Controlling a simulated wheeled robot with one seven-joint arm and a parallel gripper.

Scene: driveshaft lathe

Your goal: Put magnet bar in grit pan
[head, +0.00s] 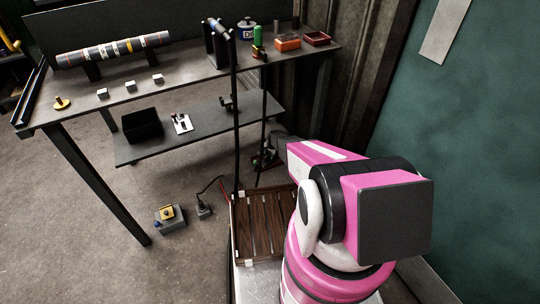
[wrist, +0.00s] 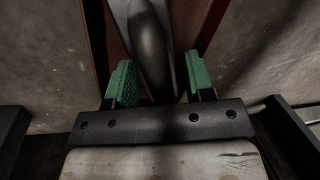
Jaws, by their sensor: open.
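My gripper (wrist: 159,68) is open in the wrist view, with its two green fingers apart. A dark, rounded, elongated shape (wrist: 150,48) lies between and beyond the fingers, in front of a grey surface; I cannot tell whether it is the magnet bar or whether it touches a finger. Red strips (wrist: 212,22) flank that grey surface. I cannot surely pick out the magnet bar or the grit pan in the head view.
The bench top (head: 200,72) carries a striped shaft (head: 113,49), small pale blocks, an orange box (head: 288,43) and a red tray (head: 317,38). A black bin (head: 141,125) stands on the lower shelf. A slatted wooden pallet (head: 262,225) lies near my base.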

